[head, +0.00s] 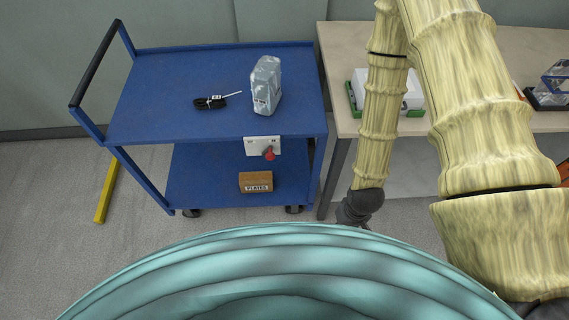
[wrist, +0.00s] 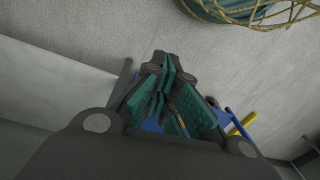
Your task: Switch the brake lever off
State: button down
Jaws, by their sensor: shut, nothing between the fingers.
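The brake lever is a red knob (head: 269,154) on a small white plate (head: 259,146) at the front edge of a blue cart (head: 160,118), near its right corner. The knob sits right of the plate's middle and low. The plate's labels are too small to read. My gripper (wrist: 165,78) shows in the wrist view with its dark fingers and green pads shut and empty. In the head view the dark end of my arm (head: 358,206) hangs to the right of the cart and lower than the lever, apart from it. The fingers are not clear there.
On the cart's top are a grey wrapped block (head: 266,86) and a black cable bundle (head: 210,102). A box marked PLATES (head: 256,182) is on its lower shelf. A table (head: 338,80) stands close on the right. A yellow bar (head: 106,190) lies on the floor left.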

jog(key=s+d+f+m+b, duration=0.1)
jog(key=s+d+f+b, duration=0.1)
jog(key=s+f+b, duration=0.5)
notch_tip(320, 180, down, 3)
jog(key=shift+s+m+h, duration=0.15)
jog(key=shift+m+h, duration=0.25)
